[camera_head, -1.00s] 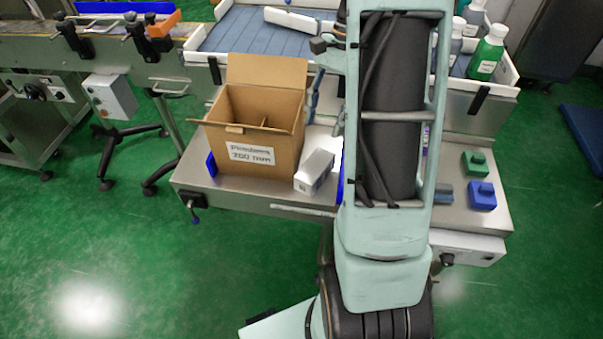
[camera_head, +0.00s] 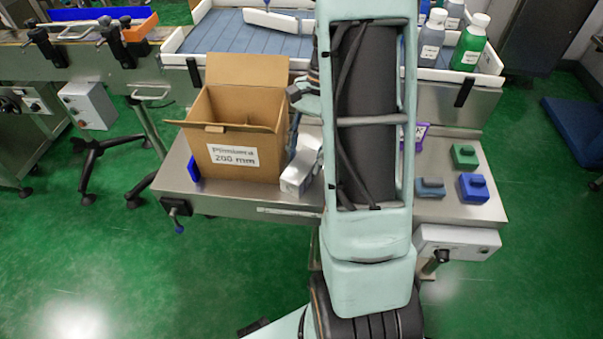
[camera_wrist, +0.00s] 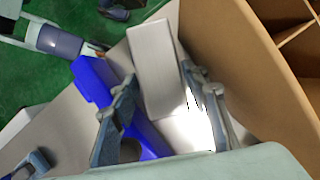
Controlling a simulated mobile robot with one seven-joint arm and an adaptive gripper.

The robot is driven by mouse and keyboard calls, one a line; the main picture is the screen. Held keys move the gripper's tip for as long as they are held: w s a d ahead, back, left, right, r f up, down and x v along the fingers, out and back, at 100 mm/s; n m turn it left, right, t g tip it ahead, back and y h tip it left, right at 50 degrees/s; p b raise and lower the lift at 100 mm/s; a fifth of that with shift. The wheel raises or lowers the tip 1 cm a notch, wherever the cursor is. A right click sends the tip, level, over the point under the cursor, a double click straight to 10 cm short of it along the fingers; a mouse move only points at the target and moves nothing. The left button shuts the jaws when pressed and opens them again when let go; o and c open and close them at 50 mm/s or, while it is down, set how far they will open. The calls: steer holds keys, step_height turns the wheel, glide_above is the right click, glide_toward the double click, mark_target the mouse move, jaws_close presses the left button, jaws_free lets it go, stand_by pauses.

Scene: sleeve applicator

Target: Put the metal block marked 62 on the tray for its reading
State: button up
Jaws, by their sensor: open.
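A pale metal block (camera_head: 297,178) rests on the steel table just right of the cardboard box. In the wrist view the block (camera_wrist: 157,70) lies ahead of and between the two fingers of my gripper (camera_wrist: 158,88). The gripper is open, one finger on each side of the block; I cannot tell whether either touches it. No marking on the block is readable. A bright blue piece (camera_wrist: 88,78) lies left of the block in the wrist view, partly behind the left finger. In the head view my arm hides most of the gripper. I cannot identify the tray with certainty.
The open cardboard box (camera_head: 235,155) stands close beside the block. Green (camera_head: 464,155), blue (camera_head: 473,187) and grey-blue (camera_head: 430,187) knobbed pieces sit at the steel table's (camera_head: 440,208) right. Bottles (camera_head: 470,45) stand on the conveyor behind.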

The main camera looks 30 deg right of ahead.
steer(key=shift+s+a+f, duration=0.1)
steer(key=shift+a+f, duration=0.1)
steer(key=shift+f, duration=0.2)
jaws_close()
steer(key=shift+r, duration=0.2)
